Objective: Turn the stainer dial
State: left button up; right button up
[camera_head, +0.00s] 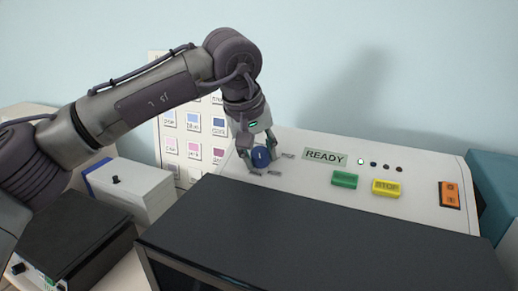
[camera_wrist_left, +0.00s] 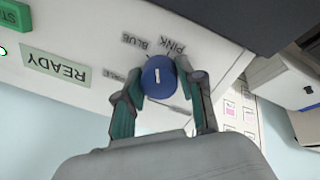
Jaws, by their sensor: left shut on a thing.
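The stainer dial (camera_head: 262,157) is a round blue knob with a white pointer mark, on the sloped white panel of the stainer (camera_head: 300,185). My left gripper (camera_head: 260,160) reaches down onto the panel with its fingers on both sides of the dial, shut on it. In the left wrist view the dial (camera_wrist_left: 158,76) sits between the two fingertips (camera_wrist_left: 160,80), with its white mark showing. Labels around it read PINK and BLUE; others are partly hidden by a finger. My right gripper is not in view.
Right of the dial are a READY sign (camera_head: 325,157), a green button (camera_head: 345,179), a yellow STOP button (camera_head: 386,187) and an orange switch (camera_head: 449,194). A dark lid (camera_head: 320,235) lies in front. A colour chart (camera_head: 170,140) stands behind. White and black boxes (camera_head: 130,190) are at left.

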pick_arm(q)
jog(key=m+p, duration=0.1)
jog(key=m, duration=0.4)
jog(key=shift+r, duration=0.1)
jog(key=shift+m, duration=0.3)
dwell(0.4)
jog(key=o, duration=1.2)
jog(key=shift+c, duration=0.2)
jog(key=v, duration=1.2)
jog(key=shift+w, duration=0.1)
